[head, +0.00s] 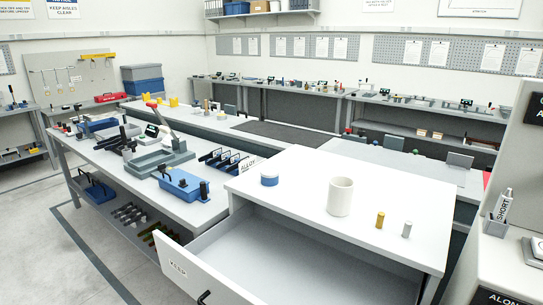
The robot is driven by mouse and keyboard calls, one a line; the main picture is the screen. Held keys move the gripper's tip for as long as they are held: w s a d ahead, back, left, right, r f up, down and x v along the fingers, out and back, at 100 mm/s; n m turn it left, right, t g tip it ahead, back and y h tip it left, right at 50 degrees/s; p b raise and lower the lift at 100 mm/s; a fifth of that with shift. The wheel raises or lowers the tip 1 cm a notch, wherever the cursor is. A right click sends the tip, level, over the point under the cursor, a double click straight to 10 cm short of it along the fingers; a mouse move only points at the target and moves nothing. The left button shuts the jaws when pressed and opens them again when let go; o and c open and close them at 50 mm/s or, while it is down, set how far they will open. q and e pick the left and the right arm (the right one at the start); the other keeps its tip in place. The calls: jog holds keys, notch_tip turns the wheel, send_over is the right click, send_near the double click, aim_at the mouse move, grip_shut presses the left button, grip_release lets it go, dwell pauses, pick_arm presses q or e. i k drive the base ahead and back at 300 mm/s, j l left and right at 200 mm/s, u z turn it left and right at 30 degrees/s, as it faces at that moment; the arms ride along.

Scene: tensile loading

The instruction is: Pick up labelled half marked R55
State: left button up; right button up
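No label reading R55 can be made out, so I cannot tell which thing is the marked half. On the white cabinet top (300,205) stand a small brass-coloured cylinder (380,220) and a small grey cylinder (407,230), upright and apart. A larger white cylinder (340,197) and a low blue-and-white round item (269,175) stand to their left. Neither of my grippers is in view.
A holder marked SHORT (496,226) stands at right. The open drawer juts out in front. Floor is clear at lower left.

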aim_at(222, 157)
jog(key=i+j+z, duration=0.1)
jog(key=z, duration=0.3)
jog(key=j+z, duration=0.25)
jog(key=z, duration=0.15)
jog(key=i+j+z, duration=0.1)
jog(key=j+z, duration=0.15)
jog(key=z, duration=0.15)
jog(key=j+z, duration=0.2)
jog(key=j, duration=0.35)
jog(key=j+z, duration=0.15)
jog(key=j, duration=0.4)
jog(key=j+z, duration=0.2)
jog(key=j, duration=0.3)
jog(key=k+j+z, duration=0.2)
jog(key=j, duration=0.35)
jog(key=j+z, duration=0.2)
jog(key=j, duration=0.3)
jog(key=k, duration=0.05)
